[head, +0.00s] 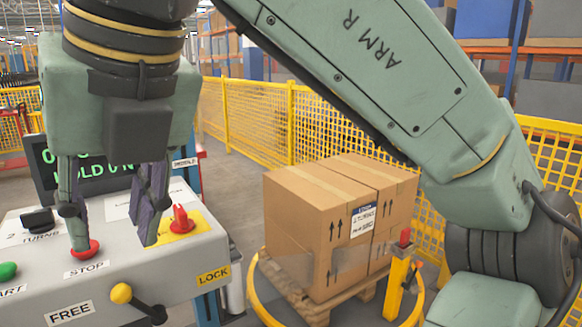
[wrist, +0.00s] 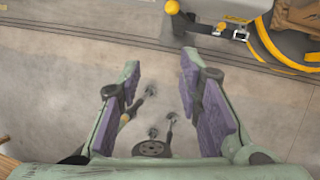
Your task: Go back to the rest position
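My gripper (head: 112,232) hangs fingers-down in front of the control panel (head: 190,268) in the head view. Its two purple-padded fingers are apart. In the wrist view the gripper (wrist: 160,70) is also open, with no object between the pads and bare floor (wrist: 90,60) behind. In the head view one fingertip overlaps the red STOP button (head: 84,250) and the other is left of the red knob (head: 180,218) on its yellow plate. I cannot tell whether either fingertip touches the panel.
A yellow-balled lever (head: 121,293) sits between FREE and LOCK labels. A black knob (head: 38,220) and green button (head: 8,271) are at left. Cartons (head: 330,220) stand on a pallet (head: 318,309) inside a yellow ring (head: 262,306). Yellow fencing (head: 255,118) runs behind.

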